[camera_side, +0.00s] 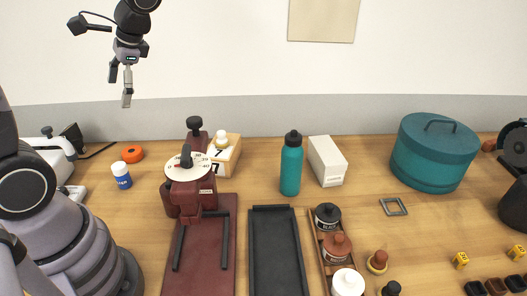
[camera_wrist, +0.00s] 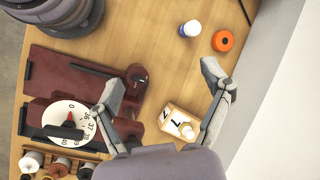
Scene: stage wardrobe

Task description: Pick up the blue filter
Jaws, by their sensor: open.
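I cannot make out a thing that is clearly a blue filter in either view. A small white-capped bottle with a blue label (camera_side: 122,176) stands on the table at the left; the wrist view shows it at the top (camera_wrist: 190,29). A thin grey square frame (camera_side: 394,207) lies flat at the right; I see no blue in it. My gripper (camera_side: 120,88) is open and empty, high above the back left of the table. In the wrist view its fingers (camera_wrist: 160,84) are spread wide, with bare wood between them.
An orange ring (camera_side: 132,154) lies beside the bottle. A dark red press with a dial (camera_side: 186,170), a black tray (camera_side: 275,250), a teal bottle (camera_side: 291,168), a white box (camera_side: 327,161) and a teal hat box (camera_side: 433,155) stand around. Bare table surrounds the grey frame.

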